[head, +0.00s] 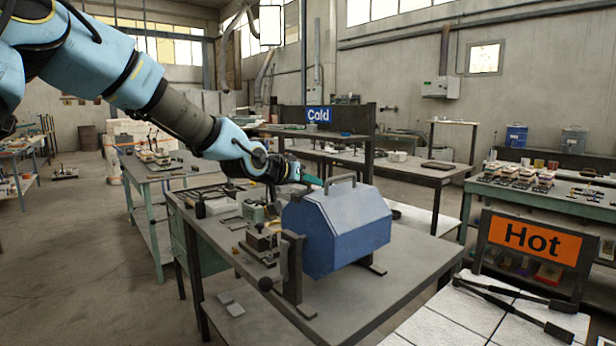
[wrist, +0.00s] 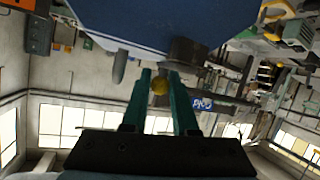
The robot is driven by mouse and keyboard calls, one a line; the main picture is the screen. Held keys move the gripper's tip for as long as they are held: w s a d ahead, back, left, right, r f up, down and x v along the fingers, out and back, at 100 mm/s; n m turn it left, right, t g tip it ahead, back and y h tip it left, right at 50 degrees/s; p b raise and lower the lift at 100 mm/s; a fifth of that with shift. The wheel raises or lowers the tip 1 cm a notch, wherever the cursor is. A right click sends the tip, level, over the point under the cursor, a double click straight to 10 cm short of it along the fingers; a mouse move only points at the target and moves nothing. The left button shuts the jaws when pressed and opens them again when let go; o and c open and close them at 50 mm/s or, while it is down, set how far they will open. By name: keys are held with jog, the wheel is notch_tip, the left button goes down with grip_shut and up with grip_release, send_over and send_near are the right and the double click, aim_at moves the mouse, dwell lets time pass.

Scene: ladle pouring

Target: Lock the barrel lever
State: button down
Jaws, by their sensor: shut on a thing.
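The blue faceted barrel (head: 345,230) sits on dark supports on the grey workbench, and its underside or side fills the top of the wrist view (wrist: 165,20). My gripper (head: 312,181) reaches to the barrel's far left side, near its top. The lever's shaft is mostly hidden, and the knob does not show in the head view. A dark round knob (head: 265,284) shows by the barrel's near-left support post.
A dark handle (head: 340,178) stands on top of the barrel. Small tools and blocks (head: 260,240) crowd the bench left of it. The orange Hot sign (head: 533,238) stands at right, beside long tongs (head: 515,305). The blue Cold sign (head: 318,115) is behind.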

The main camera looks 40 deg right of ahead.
jog(key=shift+s+m+g+p, duration=0.2)
jog(key=shift+m+g+p, duration=0.4)
jog(key=shift+p, duration=0.5)
jog(key=shift+s+m+g+p, duration=0.2)
jog(key=shift+m+g+p, duration=0.1)
jog(key=shift+g+p, duration=0.15)
jog(key=shift+f, duration=0.1)
jog(key=c, duration=0.7)
grip_release()
